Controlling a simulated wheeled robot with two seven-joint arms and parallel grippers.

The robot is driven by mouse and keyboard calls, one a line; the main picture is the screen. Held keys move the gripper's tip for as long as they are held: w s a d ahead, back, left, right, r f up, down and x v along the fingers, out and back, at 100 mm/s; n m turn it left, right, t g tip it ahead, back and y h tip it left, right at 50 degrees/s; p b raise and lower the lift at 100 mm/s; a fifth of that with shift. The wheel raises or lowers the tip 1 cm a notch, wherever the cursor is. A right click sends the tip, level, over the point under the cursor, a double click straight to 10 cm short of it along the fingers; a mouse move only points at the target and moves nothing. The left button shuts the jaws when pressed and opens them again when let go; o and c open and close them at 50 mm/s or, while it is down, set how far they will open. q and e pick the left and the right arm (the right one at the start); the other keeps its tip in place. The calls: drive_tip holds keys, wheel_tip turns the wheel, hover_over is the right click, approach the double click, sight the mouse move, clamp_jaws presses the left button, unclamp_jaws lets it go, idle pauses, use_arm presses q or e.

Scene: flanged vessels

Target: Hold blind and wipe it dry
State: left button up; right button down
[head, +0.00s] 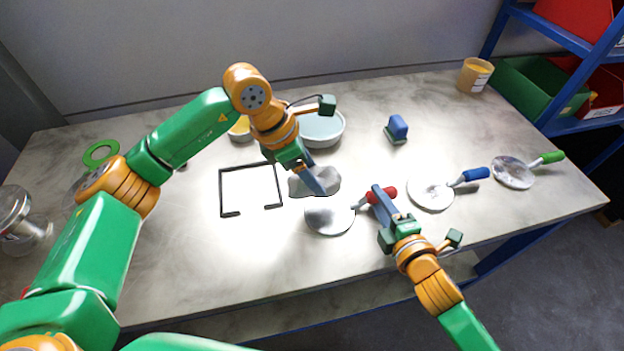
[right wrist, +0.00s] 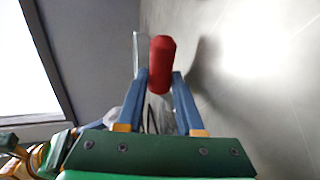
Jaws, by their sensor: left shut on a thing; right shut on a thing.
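The blind with the red handle (head: 389,192) has a round grey metal disc (head: 329,217), tilted toward the head camera near the middle of the table. My right gripper (head: 376,197) is shut on its handle; the red grip also shows between the fingers in the right wrist view (right wrist: 162,65). My left gripper (head: 318,188) is shut on a crumpled grey cloth (head: 300,185). The cloth is right at the disc's far edge; I cannot tell whether they touch. The disc is mostly hidden in the right wrist view.
A blue-handled blind (head: 430,194) and a green-handled one (head: 513,173) lie at right. A black frame outline (head: 222,190) at left encloses bare table.

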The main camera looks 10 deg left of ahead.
use_arm(q)
drive_tip(key=shift+r, duration=0.95)
use_arm(e)
drive_tip(key=shift+c, duration=2.3)
unclamp_jaws()
drive_tip(key=shift+f, duration=0.1)
drive_tip(key=shift+s+f, duration=0.1)
drive_tip(key=shift+s, duration=0.05)
use_arm(q)
drive_tip(key=shift+s+d, duration=0.1)
drive_tip(key=shift+s, duration=0.05)
use_arm(e)
drive_tip(key=v, duration=1.1)
drive_tip(key=shift+d, duration=0.1)
drive_tip(key=shift+s+d+r, duration=0.1)
drive_tip(key=shift+s+r, duration=0.1)
drive_tip(key=shift+r, duration=0.05)
use_arm(q)
drive_tip(key=shift+w, duration=0.2)
use_arm(e)
drive_tip(key=shift+r, duration=0.1)
